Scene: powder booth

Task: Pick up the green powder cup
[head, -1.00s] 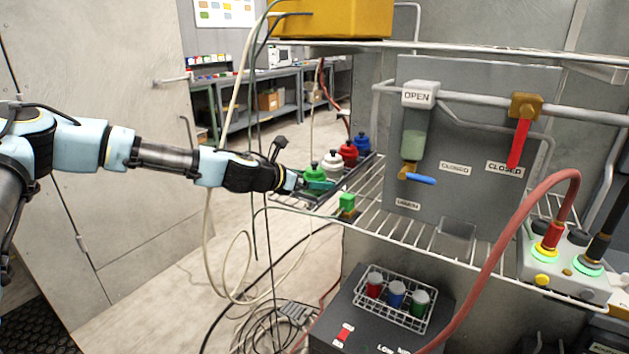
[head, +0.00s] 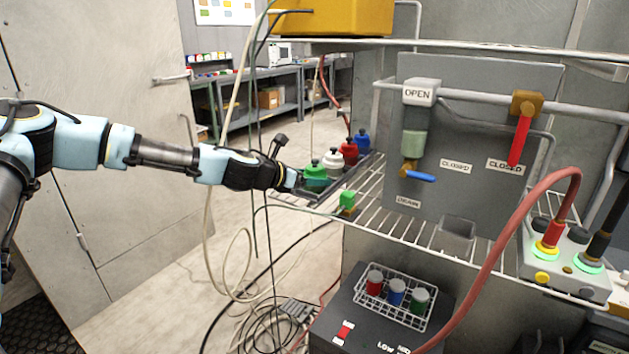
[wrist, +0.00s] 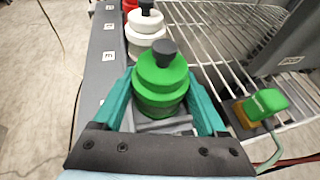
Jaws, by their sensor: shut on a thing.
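The green powder cup (head: 316,177) with a dark knob stands upright at the near end of a row of cups on the wire shelf's left side. In the wrist view the cup (wrist: 161,83) sits between the two teal fingers of my gripper (wrist: 163,100). The fingers are shut on its sides. In the head view my gripper (head: 298,182) reaches it from the left. The cup's lower part is partly hidden by the fingers and the grey rack (wrist: 93,85).
A white cup (head: 332,163), a red cup (head: 349,153) and a blue cup (head: 362,140) stand behind it in the row. A green-topped block (head: 347,200) is on the wire shelf (head: 400,228) to the right. Cables hang left of the shelf.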

